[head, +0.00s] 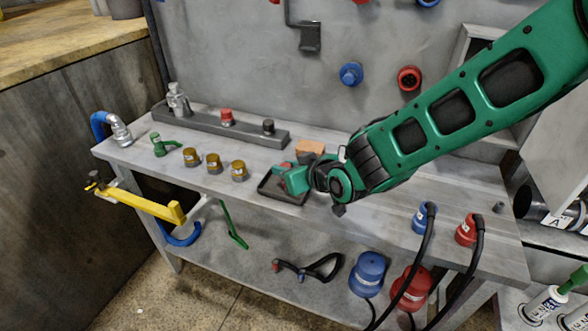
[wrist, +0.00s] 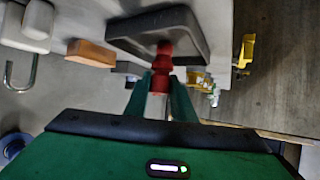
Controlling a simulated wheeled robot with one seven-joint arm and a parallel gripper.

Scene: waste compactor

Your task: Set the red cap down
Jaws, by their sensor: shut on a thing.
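My gripper (head: 285,178) is at the dark shallow tray (head: 268,190) on the grey workbench in the head view. In the wrist view the red cap (wrist: 161,65) is between the two green fingers of my gripper (wrist: 160,88), which are shut on it. Its red end overlaps the dark tray (wrist: 187,38) in that view. I cannot tell whether the cap touches the tray floor. In the head view only a little red shows by the fingers, and my wrist hides part of the tray.
A wooden block (head: 310,147) lies just behind the tray. Several brass caps (head: 213,163) stand to its left. A grey rail (head: 245,129) with a red-topped fitting (head: 227,117) is behind them. Blue (head: 424,218) and red (head: 466,231) cabled plugs stand at the front right.

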